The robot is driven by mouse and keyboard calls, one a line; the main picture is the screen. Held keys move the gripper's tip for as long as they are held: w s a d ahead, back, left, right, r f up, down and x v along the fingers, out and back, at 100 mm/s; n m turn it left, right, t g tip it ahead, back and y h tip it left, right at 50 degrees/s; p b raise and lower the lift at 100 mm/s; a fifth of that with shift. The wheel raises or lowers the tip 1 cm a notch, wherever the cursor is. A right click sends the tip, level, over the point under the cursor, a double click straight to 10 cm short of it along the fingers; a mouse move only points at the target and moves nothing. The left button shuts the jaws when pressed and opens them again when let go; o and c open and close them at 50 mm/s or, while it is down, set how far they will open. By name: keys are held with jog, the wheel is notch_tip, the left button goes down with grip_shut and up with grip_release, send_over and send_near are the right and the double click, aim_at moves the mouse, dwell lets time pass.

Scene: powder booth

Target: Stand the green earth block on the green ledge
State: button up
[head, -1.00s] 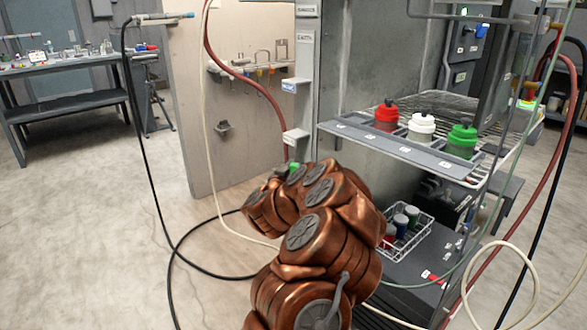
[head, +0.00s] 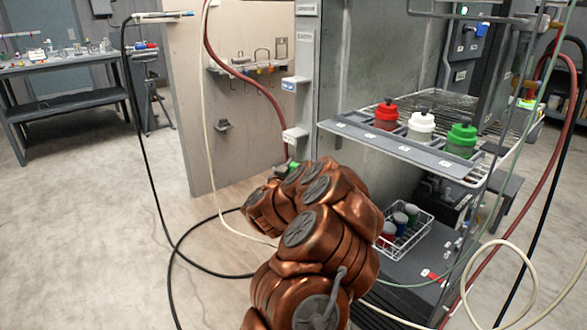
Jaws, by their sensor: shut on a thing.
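A small bright green piece (head: 294,166) shows just past the wrist of my copper arm, low in front of the grey post. It appears to be the green earth block; only its upper part shows. My gripper (head: 282,169) is mostly hidden behind my arm, with a dark bit beside the green piece, and it is shut on it. The post carries small ledges, one with a blue label (head: 289,86) and a pale one (head: 295,134) lower down. I cannot make out a green ledge; my arm covers the post's lower part. Whether the block touches anything below is hidden.
A grey wire shelf (head: 400,153) at right holds red (head: 386,117), white (head: 421,127) and green (head: 461,140) bottles. Below is a wire basket (head: 408,238) with jars. Hoses, including a black one (head: 146,150), hang and loop across the floor. Open floor lies at left.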

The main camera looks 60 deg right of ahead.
jog(key=o, duration=1.1)
jog(key=shift+f, duration=0.1)
jog(key=v, duration=1.1)
jog(key=shift+a, duration=0.4)
jog(key=shift+s+a, duration=0.1)
jog(key=shift+s, duration=0.05)
